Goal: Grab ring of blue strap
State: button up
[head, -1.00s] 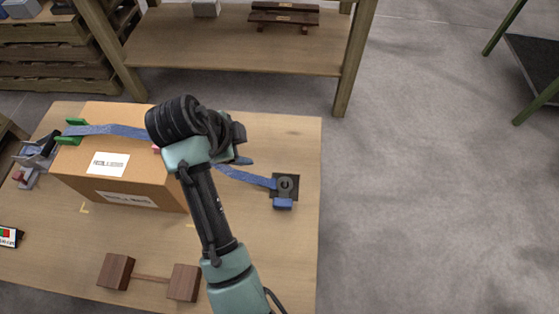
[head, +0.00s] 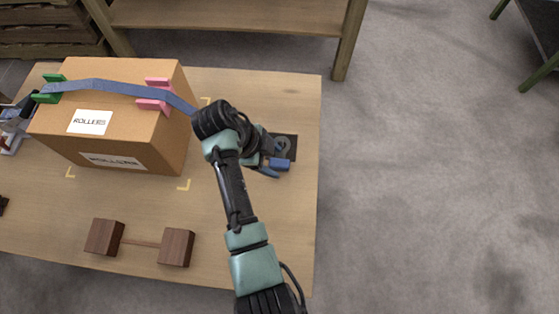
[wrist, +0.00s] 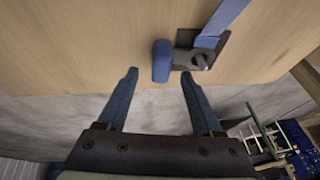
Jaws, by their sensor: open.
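The blue strap (head: 125,88) runs over the cardboard box (head: 155,130) and down its right side, partly hidden by my arm. At its right end is a dark anchor plate with a grey ring (head: 283,144). In the wrist view the strap (wrist: 222,18) meets the dark plate with its round fitting (wrist: 203,58). A small blue block (wrist: 161,60), seemingly the strap's end piece, sits beside the plate; it also shows in the head view (head: 281,163). My gripper (wrist: 159,76) is open and empty, its fingertips on either side of the block's near end; contact cannot be told.
Green (head: 48,88) and pink (head: 156,94) corner guards sit under the strap on the box. A wooden dumbbell-shaped piece (head: 142,243) lies at the table's front. The table (head: 240,85) ends just right of the plate. A wooden shelf (head: 230,18) stands behind.

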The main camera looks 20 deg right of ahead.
aim_at(279, 163)
jog(key=x, duration=0.3)
jog(key=shift+d+f+b, duration=0.15)
jog(key=shift+f+b, duration=0.1)
jog(key=shift+b, duration=0.1)
jog(key=shift+w+r, duration=0.1)
grip_shut()
